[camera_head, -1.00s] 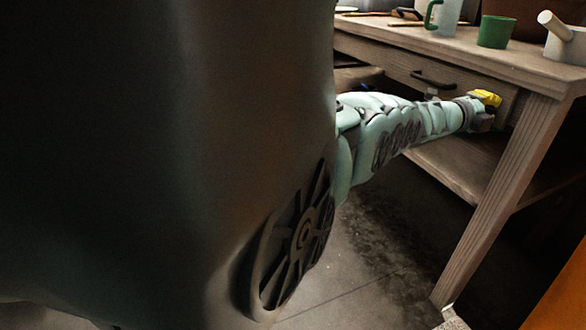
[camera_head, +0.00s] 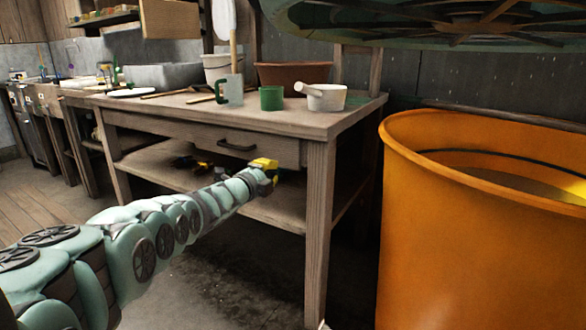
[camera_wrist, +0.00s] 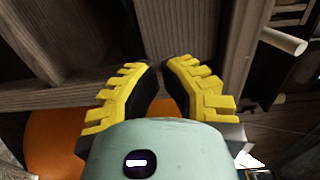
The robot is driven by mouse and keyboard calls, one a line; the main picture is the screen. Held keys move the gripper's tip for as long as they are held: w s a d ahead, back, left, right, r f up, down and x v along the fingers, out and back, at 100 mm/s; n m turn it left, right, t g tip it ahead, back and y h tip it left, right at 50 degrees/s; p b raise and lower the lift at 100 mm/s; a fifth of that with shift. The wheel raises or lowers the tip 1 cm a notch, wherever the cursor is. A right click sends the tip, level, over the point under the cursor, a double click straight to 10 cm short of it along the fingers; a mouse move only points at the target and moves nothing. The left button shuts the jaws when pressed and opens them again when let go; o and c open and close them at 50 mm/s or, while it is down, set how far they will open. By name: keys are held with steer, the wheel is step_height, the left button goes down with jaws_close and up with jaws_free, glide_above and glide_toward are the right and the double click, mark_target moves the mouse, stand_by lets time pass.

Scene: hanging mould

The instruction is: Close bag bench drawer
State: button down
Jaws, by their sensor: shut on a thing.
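The bench drawer (camera_head: 200,137) is a wide wooden front under the top of the wooden bench (camera_head: 170,115), with a dark handle (camera_head: 237,147). In the head view its front looks about flush with the bench frame; any small gap is too fine to tell. My gripper (camera_head: 265,165), with yellow fingers, is at the drawer's lower right, right of and below the handle. In the wrist view my gripper (camera_wrist: 160,66) has its fingertips close together against a wooden board, which seems to be the drawer's edge; the exact contact is hidden.
A grey jug (camera_head: 232,90), green cup (camera_head: 271,98), white pot (camera_head: 325,97) and brown basin (camera_head: 292,74) stand on the bench. A large orange barrel (camera_head: 440,230) is at the right. The bench leg (camera_head: 318,230) is right of my gripper. Open floor lies in front.

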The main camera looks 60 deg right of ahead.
steer(key=a+r+p, duration=0.1)
steer(key=a+p, duration=0.6)
steer(key=p, duration=0.1)
steer(key=shift+s+p, duration=0.25)
steer(key=shift+p, duration=0.15)
steer(key=shift+r, duration=0.1)
